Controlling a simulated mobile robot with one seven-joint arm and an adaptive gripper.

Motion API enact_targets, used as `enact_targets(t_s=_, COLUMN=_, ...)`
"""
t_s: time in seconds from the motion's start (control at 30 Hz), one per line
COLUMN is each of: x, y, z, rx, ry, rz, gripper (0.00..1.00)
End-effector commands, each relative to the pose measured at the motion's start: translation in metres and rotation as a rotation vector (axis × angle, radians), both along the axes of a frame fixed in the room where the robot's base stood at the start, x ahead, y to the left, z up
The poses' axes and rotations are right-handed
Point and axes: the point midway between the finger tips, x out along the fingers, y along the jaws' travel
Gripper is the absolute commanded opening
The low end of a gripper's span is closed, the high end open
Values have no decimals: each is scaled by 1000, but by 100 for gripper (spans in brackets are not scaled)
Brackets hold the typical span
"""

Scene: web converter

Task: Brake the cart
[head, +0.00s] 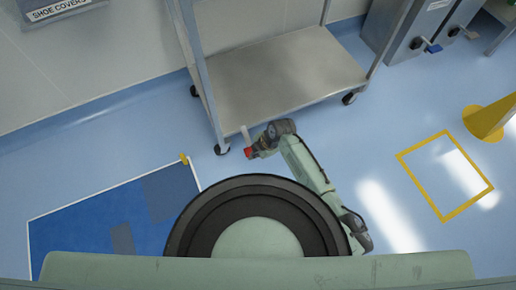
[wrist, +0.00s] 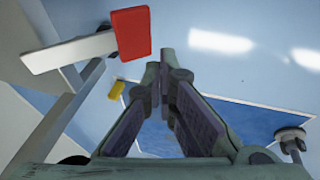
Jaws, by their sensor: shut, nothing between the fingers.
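The metal cart (head: 285,75) stands by the wall in the head view, with a bare lower shelf and small casters. A pale bar (head: 245,133) ending in a red pad (head: 248,153) sticks out near its front left corner; I take this as the brake pedal. In the wrist view the red pad (wrist: 132,33) and pale bar (wrist: 70,52) are large at the upper left. My gripper (wrist: 160,65) is shut and empty, its tips just right of and below the red pad. In the head view my gripper (head: 257,149) is beside the pad; contact cannot be told.
A blue floor mat (head: 90,225) with a yellow tab (head: 184,159) lies left of my base. A yellow floor square (head: 445,176) and a yellow stand (head: 490,120) are at the right. A grey cabinet (head: 410,30) stands at the back right. Blue floor between is clear.

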Motion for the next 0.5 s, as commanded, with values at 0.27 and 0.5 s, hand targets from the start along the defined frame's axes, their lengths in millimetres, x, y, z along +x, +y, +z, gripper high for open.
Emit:
enact_targets(t_s=0.27, x=-28, y=-30, z=48, rx=-1, ry=-3, rz=-3, gripper=0)
enact_targets(t_s=0.5, x=-44, y=-46, z=72, rx=-1, ry=0, rz=0, gripper=0)
